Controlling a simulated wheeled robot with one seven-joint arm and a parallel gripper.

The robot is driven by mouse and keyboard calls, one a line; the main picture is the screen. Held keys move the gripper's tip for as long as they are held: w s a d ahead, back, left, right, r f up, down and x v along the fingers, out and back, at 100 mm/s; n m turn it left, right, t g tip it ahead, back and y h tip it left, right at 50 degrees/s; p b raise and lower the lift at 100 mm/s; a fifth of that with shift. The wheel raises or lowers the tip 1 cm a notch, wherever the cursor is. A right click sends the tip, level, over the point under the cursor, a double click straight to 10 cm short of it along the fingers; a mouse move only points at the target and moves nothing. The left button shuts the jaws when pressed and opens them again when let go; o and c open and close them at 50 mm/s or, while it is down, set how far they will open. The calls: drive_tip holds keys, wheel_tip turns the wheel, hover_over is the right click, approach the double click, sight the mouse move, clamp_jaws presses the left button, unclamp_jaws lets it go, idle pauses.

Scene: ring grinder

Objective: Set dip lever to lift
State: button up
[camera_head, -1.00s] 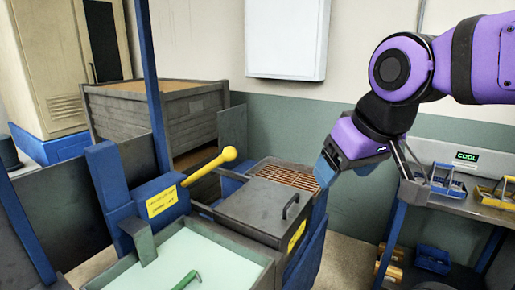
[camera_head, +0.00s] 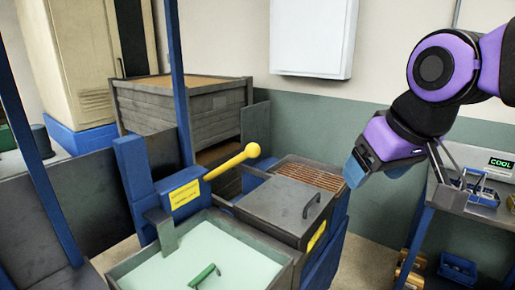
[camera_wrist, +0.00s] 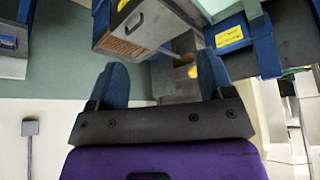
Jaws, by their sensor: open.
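The dip lever (camera_head: 232,162) is a yellow bar with a round knob, rising up and to the right from a blue housing with a yellow label (camera_head: 184,193). In the wrist view, part of the yellow lever (camera_wrist: 193,71) shows beyond the fingers, and the label (camera_wrist: 229,37) is at the upper right.
A grey lid with a handle (camera_head: 287,205) and a rusty grate (camera_head: 313,173) lie right of the lever. A tank of pale liquid (camera_head: 185,265) with a green handle stands in front. A wooden crate (camera_head: 180,108) stands behind. A bench with trays (camera_head: 470,190) is at right.

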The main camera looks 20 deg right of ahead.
idle(0.4)
drive_tip(key=w+a+r+n, duration=0.1)
drive_tip(key=w+r, duration=0.1)
drive_tip(key=w, duration=0.6)
drive_tip(key=w+a+r+n, duration=0.1)
drive_tip(key=w+a, duration=0.1)
drive_tip(key=w, duration=0.7)
drive_tip(key=n+g+y, duration=0.1)
drive_tip(key=n, duration=0.1)
approach(255, 145)
drive_tip(key=f, duration=0.2)
drive_tip(key=x, duration=1)
drive_tip(key=shift+w+a, duration=0.15)
drive_tip(key=shift+w, duration=0.35)
drive_tip(key=shift+f, duration=0.1)
drive_tip(key=c, duration=1.2)
